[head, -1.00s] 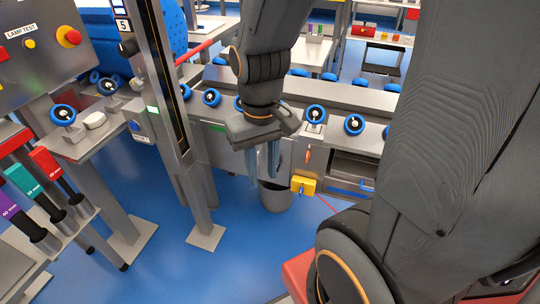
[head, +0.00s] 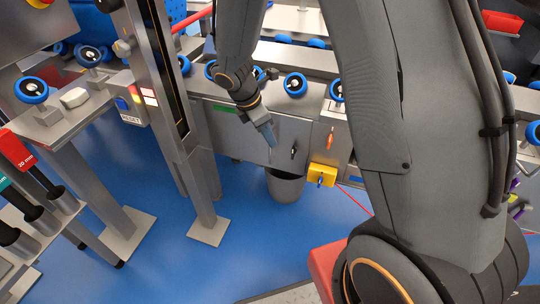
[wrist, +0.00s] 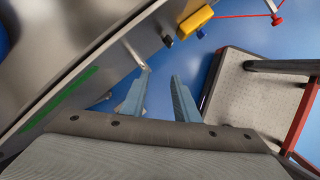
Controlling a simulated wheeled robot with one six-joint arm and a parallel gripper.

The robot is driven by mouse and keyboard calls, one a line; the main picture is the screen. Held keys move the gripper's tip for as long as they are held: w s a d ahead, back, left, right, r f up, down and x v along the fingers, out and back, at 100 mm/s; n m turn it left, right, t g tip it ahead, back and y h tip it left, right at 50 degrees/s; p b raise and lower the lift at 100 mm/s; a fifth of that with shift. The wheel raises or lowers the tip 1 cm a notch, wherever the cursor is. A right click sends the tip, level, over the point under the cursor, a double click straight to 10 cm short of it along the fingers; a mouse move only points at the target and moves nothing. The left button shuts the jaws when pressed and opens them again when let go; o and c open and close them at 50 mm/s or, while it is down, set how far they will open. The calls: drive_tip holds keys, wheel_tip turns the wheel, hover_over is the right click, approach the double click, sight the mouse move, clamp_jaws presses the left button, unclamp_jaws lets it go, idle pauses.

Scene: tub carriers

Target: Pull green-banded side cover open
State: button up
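The side cover (head: 238,132) is a grey metal panel on the front of the conveyor housing, with a green band (head: 225,108) along its upper part. It looks closed in the head view. The band also shows in the wrist view (wrist: 58,100), at the left. A pale metal bar (wrist: 134,53), perhaps the cover's handle, ends near the left fingertip; contact cannot be told. My gripper (head: 268,135) is in front of the panel, pointing down. In the wrist view my gripper (wrist: 160,77) has its two blue-grey fingers apart with nothing visible between them.
A grey bin (head: 286,187) stands on the floor below my gripper. A yellow box (head: 321,175) with a red cable is to its right. A steel post (head: 172,130) stands to the left. The blue floor ahead of the housing is mostly clear.

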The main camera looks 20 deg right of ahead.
wheel_tip(320, 180, down, 3)
drive_tip(key=w+n, duration=0.2)
drive_tip(key=b, duration=0.2)
hover_over(270, 161)
drive_tip(key=f, duration=0.7)
drive_tip(key=shift+w+d, duration=0.15)
drive_tip(key=shift+w, duration=0.15)
drive_tip(key=shift+h, duration=0.3)
drive_tip(key=shift+c, duration=0.3)
clamp_jaws()
